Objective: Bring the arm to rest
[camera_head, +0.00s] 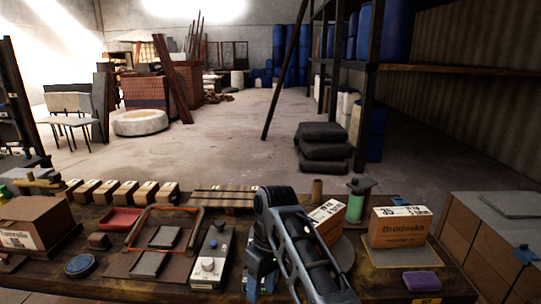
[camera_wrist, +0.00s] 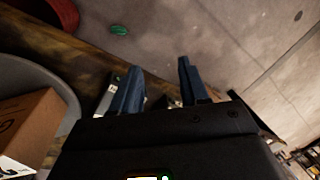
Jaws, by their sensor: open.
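My gripper (camera_wrist: 160,66) is open in the wrist view. Its two dark blue fingers stand apart with nothing between them. Beyond them are the wooden table edge and the concrete floor. In the head view my arm (camera_head: 312,262) is bent over the front middle of the workbench (camera_head: 190,287), and its links hide part of the bench. The gripper's fingers are not clear in that view. A brown carton (camera_head: 328,222) stands just right of the arm, partly hidden by it. In the wrist view a carton (camera_wrist: 28,125) lies by a grey round rim (camera_wrist: 62,80).
A labelled carton (camera_head: 398,228), a green bottle (camera_head: 355,206) and a purple block (camera_head: 422,281) are on the right. A grey control box (camera_head: 210,262) is close left of the arm. A red tray (camera_head: 119,220) and several small boxes are farther left. Open floor lies beyond the bench.

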